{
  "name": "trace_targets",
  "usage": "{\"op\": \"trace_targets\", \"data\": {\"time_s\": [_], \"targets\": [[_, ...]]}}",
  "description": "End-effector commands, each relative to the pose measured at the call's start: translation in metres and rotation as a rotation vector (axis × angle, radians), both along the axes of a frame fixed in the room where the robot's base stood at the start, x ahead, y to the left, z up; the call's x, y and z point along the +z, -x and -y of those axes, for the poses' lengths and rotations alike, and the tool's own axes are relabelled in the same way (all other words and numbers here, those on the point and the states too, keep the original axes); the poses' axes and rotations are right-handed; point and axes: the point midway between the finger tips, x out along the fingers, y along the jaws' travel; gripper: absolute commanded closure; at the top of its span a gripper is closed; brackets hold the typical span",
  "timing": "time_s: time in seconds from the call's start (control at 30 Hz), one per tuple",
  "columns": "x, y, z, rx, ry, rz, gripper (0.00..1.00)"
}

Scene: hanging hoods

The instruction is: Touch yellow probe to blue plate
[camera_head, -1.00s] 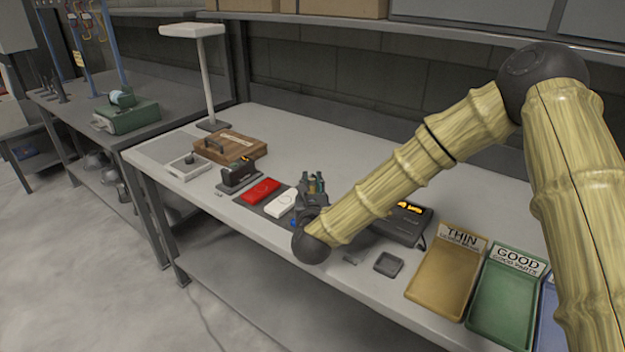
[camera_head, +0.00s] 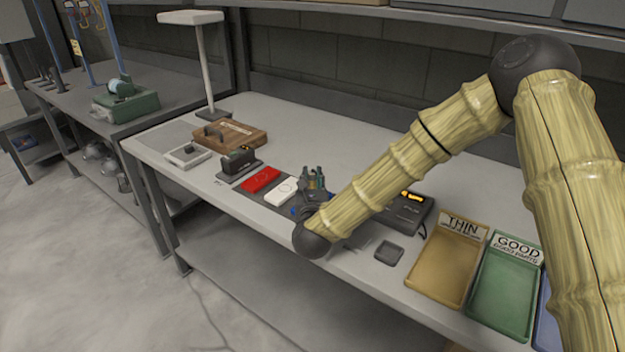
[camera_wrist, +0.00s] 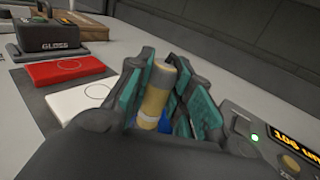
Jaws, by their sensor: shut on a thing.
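My gripper (camera_wrist: 165,85) is shut on the yellow probe (camera_wrist: 157,95), a short tan-yellow cylinder standing tilted between the teal finger pads in the wrist view. Blue shows right at the probe's lower end, a small part of the blue plate (camera_wrist: 165,126); the fingers hide most of it. I cannot tell whether the probe touches it. In the head view, my gripper (camera_head: 315,180) is over the row of plates, right of the white plate (camera_head: 283,191), and a bit of blue shows beside it, mostly covered by my arm.
A red plate (camera_head: 260,179) lies left of the white one. A gauge with a lit display (camera_head: 408,212) stands close on the right. A gloss meter (camera_head: 239,163), wooden case (camera_head: 231,135), tan THIN tray (camera_head: 424,277) and green GOOD tray (camera_head: 487,309) share the bench.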

Motion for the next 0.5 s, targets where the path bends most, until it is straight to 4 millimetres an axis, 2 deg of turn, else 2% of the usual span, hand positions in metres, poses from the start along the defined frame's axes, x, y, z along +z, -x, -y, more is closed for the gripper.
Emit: {"op": "trace_targets", "data": {"time_s": [0.5], "targets": [[-0.0043,-0.0001,0.0000,0.000,0.000,0.000,1.00]]}}
